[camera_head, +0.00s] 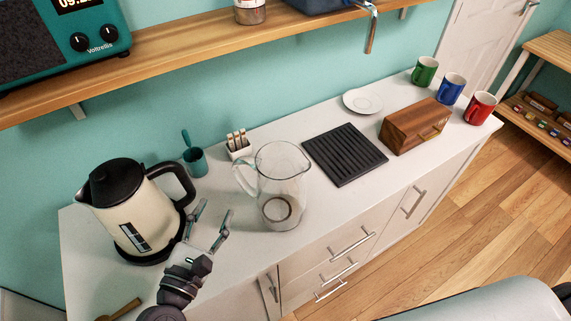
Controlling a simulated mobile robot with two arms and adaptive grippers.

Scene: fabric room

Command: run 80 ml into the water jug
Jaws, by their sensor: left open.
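The clear glass water jug (281,187) stands upright on the white counter (225,272), with its handle towards the left. It looks empty, though clear water would be hard to make out. My left gripper (214,208) is open and empty, between the cream kettle and the jug, apart from the jug. The cream kettle (126,215) with a black lid and handle stands upright on a dark base to the left of the gripper. No tap or dispenser shows clearly near the jug. My right gripper is not in view.
A teal cup (195,162), a small white holder (238,146), a black drip mat (344,154), a wooden box (411,128) and a white saucer (362,101) stand around. Green (424,71), blue (451,88) and red (480,107) mugs are far right. A wooden shelf (190,57) overhangs the back.

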